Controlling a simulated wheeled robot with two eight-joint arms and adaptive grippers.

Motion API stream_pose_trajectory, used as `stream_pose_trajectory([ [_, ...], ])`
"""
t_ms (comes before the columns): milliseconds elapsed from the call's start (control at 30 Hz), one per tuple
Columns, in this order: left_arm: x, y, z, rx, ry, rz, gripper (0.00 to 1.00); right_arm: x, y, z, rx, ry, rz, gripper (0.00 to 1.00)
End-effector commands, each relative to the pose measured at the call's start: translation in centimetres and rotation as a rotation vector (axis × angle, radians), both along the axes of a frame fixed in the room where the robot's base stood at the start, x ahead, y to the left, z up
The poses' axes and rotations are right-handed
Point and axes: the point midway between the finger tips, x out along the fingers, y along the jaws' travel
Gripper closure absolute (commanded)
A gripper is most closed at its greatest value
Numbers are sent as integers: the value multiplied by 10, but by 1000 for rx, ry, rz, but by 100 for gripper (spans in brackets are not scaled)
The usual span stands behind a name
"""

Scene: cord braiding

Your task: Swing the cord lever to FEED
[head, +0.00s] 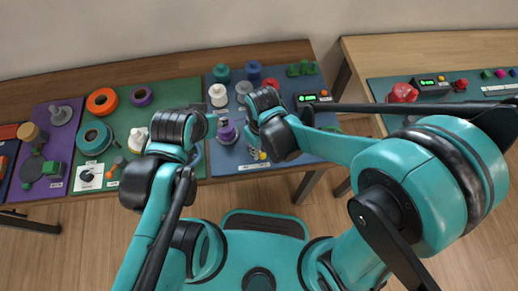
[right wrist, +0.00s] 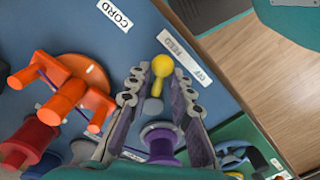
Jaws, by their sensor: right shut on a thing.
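The cord lever shows in the right wrist view as a yellow ball knob (right wrist: 162,66) on a short yellow stem above a grey base. My right gripper (right wrist: 158,92) is shut on it, with a finger on each side of the knob and stem. A white strip label (right wrist: 184,56) lies just beyond the knob; its small text is hard to read. A CORD label (right wrist: 115,15) is on the same blue mat. In the head view the yellow knob (head: 262,155) shows small below my right gripper (head: 252,143). My left gripper (head: 205,122) is mostly hidden behind its wrist.
An orange pegged part (right wrist: 72,92) and a red spool (right wrist: 28,142) stand left of the fingers. A purple spool (right wrist: 161,143) stands close to the fingers. Several spools and a display box (head: 312,98) stand on the blue mat (head: 290,150). A floor gap separates the second table (head: 420,50).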

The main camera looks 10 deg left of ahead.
Motion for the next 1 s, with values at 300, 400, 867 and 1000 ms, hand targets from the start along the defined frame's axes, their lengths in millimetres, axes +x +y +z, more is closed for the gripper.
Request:
stream_pose_trajectory([
  [300, 0, 0, 0, 0, 0, 0, 60, 1, -1, 0, -2, -1, 4, 100],
  [400, 0, 0, 0, 0, 0, 0, 60, 1, -1, 0, -2, -1, 3, 71],
  [867, 0, 0, 0, 0, 0, 0, 60, 1, 0, 7, -1, -1, 3, 60],
  [1000, 0, 0, 0, 0, 0, 0, 60, 1, -1, 29, -1, -1, 3, 60],
])
